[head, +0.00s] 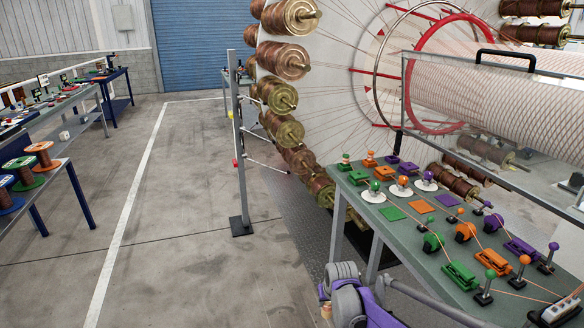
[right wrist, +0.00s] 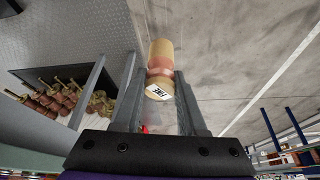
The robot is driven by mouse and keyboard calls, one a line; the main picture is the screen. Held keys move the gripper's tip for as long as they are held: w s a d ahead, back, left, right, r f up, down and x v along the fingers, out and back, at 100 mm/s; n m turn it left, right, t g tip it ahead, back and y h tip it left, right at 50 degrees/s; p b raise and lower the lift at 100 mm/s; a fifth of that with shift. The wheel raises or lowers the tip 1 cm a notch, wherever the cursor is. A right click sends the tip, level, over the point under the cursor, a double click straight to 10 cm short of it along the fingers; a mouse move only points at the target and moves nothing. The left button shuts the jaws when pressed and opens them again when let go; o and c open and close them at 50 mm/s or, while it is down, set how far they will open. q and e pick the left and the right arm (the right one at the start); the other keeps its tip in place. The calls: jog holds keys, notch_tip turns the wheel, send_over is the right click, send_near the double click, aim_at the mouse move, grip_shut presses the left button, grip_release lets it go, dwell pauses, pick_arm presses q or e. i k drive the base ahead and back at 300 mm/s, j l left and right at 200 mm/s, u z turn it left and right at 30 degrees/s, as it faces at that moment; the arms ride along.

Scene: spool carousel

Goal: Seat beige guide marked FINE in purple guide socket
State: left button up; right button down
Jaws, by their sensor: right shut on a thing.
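My right gripper (right wrist: 160,85) is shut on a beige guide, a rounded cylinder with a pinkish waist (right wrist: 160,52) and a white label reading FINE. The guide sits between the two grey fingers. In the head view my right gripper (head: 326,300) is low in the picture, left of the green-topped table and over the floor; the guide there is small and mostly hidden. On the table the purple column has a flat square (head: 447,200), a rounded piece (head: 492,224) and a clamp-like block (head: 520,247). I cannot tell which is the guide socket. My left gripper is not in view.
The green-topped table (head: 400,235) also carries green and orange fixtures, levers (head: 485,287) and thin orange strands. A large wheel of copper spools (head: 290,60) stands behind. A grey post (head: 240,160) stands left of it.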

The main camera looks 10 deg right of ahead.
aim_at(421, 251)
jog(key=i+l+u, duration=0.15)
jog(key=i, duration=1.2)
jog(key=i+z, duration=0.1)
jog(key=i, duration=0.35)
jog(key=i+j+z, duration=0.15)
jog(key=i, duration=0.25)
jog(key=i+j+z, duration=0.1)
jog(key=i, duration=0.35)
